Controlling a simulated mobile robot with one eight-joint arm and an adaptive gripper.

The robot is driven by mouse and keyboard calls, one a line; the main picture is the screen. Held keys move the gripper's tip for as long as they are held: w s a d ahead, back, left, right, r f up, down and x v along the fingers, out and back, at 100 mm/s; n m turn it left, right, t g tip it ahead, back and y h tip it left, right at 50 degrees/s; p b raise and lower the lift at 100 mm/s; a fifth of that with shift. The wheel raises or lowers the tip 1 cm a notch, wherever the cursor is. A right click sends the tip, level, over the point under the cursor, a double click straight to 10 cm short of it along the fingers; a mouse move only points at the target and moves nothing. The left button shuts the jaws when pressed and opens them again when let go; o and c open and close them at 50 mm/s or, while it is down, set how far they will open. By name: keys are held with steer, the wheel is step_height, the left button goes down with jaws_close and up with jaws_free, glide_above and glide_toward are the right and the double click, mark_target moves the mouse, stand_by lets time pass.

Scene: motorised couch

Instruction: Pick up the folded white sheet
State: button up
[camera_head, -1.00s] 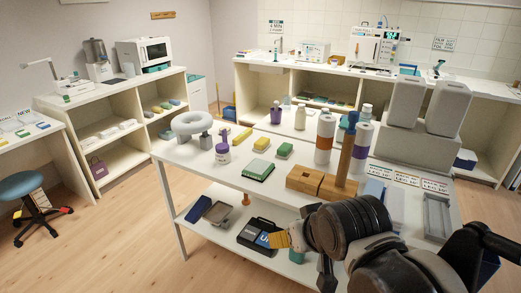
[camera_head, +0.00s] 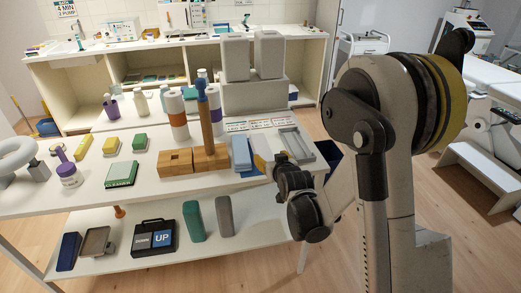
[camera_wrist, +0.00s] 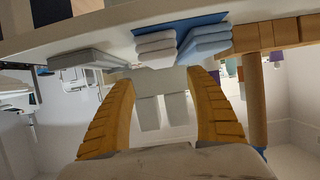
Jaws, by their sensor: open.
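The folded white sheet (camera_wrist: 157,46) is a small stack of pale layers on the table. It lies right beside the folded light-blue sheet (camera_wrist: 205,42) in the wrist view, which is upside down. My gripper (camera_wrist: 162,78) is open, with its two ridged yellow fingers spread; the white sheet appears just beyond the fingertips, between them, and nothing is held. In the head view my gripper (camera_head: 281,160) is at the table's right part, next to the white sheet (camera_head: 262,146) and partly hiding it. The blue sheet (camera_head: 241,154) is just left of it.
A wooden block with an upright post (camera_head: 207,158) stands left of the sheets. A grey tray (camera_head: 292,143) is on the right, close to my gripper. White containers (camera_head: 269,54) stand on a raised box behind. Labelled cards (camera_head: 262,124) lie behind the sheets.

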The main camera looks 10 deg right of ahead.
mark_target(264, 151)
steer(key=b+x, duration=0.2)
steer(key=x, duration=0.3)
steer(key=b+x, duration=0.2)
steer(key=x, duration=0.3)
steer(key=shift+a+f, duration=0.1)
steer(key=shift+f, duration=0.2)
steer(key=shift+r, duration=0.1)
steer(key=c, duration=1)
steer(key=shift+r, duration=0.1)
